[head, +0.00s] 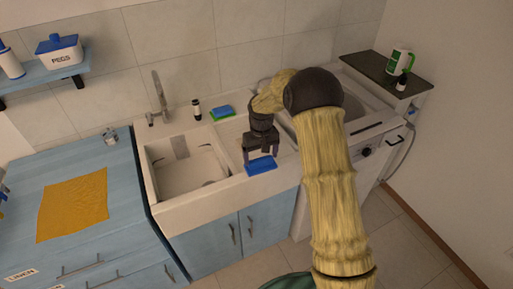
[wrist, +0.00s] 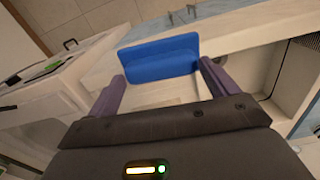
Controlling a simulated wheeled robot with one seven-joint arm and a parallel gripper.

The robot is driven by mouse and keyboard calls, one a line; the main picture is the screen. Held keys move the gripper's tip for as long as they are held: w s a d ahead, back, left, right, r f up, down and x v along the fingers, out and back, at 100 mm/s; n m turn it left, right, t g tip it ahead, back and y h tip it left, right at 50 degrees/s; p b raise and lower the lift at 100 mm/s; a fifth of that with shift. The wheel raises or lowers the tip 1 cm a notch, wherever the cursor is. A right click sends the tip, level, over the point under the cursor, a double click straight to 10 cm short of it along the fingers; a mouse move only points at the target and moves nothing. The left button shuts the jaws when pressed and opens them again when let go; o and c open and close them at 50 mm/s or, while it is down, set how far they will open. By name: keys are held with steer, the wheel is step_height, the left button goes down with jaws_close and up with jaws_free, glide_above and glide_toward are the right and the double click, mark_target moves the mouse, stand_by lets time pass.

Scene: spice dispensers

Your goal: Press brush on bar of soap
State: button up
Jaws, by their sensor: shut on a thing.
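My gripper (head: 261,150) points down at the front right of the sink unit and is shut on a blue block (head: 261,165), which looks like the brush. The blue block also shows in the wrist view (wrist: 160,58), gripped between the two purplish fingers; its bristles, if any, do not show. A small blue and green object (head: 222,112) lies on the back ledge of the sink. I cannot tell whether it is the bar of soap.
The white sink (head: 185,215) has an open basin on the left. The blue counter (head: 125,215) on the left holds an orange cloth (head: 73,205). A green and white container (head: 399,63) stands on the right shelf.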

steer(key=s+d+f+m, duration=0.3)
steer(key=s+d+f, duration=0.7)
steer(key=s+f, duration=0.2)
step_height(320, 180, down, 2)
steer(key=shift+s+f+m, duration=0.1)
steer(key=shift+s+m, duration=0.1)
steer(key=shift+m, duration=0.1)
